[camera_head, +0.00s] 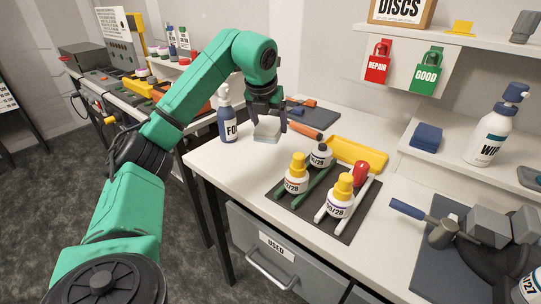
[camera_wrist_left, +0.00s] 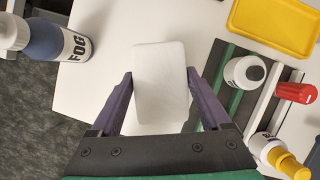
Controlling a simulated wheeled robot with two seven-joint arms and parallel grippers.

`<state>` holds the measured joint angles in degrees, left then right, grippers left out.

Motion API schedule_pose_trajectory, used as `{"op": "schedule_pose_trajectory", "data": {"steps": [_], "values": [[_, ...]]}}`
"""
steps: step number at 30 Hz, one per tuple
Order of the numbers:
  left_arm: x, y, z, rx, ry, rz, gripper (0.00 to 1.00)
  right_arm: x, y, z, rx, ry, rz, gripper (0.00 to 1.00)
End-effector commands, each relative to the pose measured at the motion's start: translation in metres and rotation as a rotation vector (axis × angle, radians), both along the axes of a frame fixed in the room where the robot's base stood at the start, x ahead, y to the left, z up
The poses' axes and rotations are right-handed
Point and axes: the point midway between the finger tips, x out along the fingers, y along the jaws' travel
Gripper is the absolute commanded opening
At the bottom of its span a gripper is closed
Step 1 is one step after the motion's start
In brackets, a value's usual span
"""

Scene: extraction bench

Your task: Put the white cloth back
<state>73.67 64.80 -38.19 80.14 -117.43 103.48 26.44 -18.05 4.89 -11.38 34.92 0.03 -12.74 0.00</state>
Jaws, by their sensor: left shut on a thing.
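The white cloth (camera_head: 267,128) is a small, pale folded block. My left gripper (camera_head: 266,112) is shut on it, over the white bench near its far left part. In the left wrist view the cloth (camera_wrist_left: 160,85) lies between the two dark fingers (camera_wrist_left: 162,100). I cannot tell whether its underside touches the bench. My right gripper is not in view.
A blue FOG bottle (camera_head: 227,118) stands just left of the cloth. A dark mat (camera_head: 275,196) with several small bottles lies to the right, beside a yellow tray (camera_head: 356,154). A blue folded cloth (camera_head: 426,137) sits on the right shelf. A USED drawer (camera_head: 262,262) is below.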

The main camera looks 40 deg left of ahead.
Motion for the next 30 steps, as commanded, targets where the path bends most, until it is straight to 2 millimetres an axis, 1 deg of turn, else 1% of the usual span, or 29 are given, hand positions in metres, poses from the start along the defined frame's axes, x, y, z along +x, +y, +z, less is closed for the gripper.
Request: {"op": "schedule_pose_trajectory", "data": {"steps": [1,3,8,9,12,14,21,22,23,24,30], "values": [[-0.001,0.001,-0.020,0.003,0.006,0.001,0.36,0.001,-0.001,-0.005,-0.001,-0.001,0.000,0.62],[-0.001,0.001,-0.037,0.002,0.005,0.001,0.36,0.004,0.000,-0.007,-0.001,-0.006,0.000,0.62],[0.000,0.001,-0.062,0.001,0.002,0.001,0.36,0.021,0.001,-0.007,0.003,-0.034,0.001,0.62],[0.000,0.000,-0.071,0.001,0.004,0.000,0.36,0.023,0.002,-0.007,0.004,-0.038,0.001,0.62],[0.000,0.001,-0.086,0.001,0.003,0.001,0.36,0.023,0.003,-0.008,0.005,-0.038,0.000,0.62],[0.000,0.000,-0.090,0.000,0.000,0.000,0.36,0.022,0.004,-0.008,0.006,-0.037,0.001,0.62],[0.000,0.000,-0.091,0.000,-0.001,0.000,0.36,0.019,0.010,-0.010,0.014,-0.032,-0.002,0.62],[0.000,0.000,-0.091,0.000,0.000,0.000,0.84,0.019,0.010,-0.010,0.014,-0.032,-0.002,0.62],[0.000,0.000,-0.091,0.000,-0.001,0.000,0.96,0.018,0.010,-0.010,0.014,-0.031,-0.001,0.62],[0.000,0.000,-0.090,0.000,-0.001,0.000,1.00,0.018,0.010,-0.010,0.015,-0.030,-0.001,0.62],[0.000,0.000,-0.089,0.000,-0.001,0.000,1.00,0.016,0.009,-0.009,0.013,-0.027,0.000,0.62]]}}
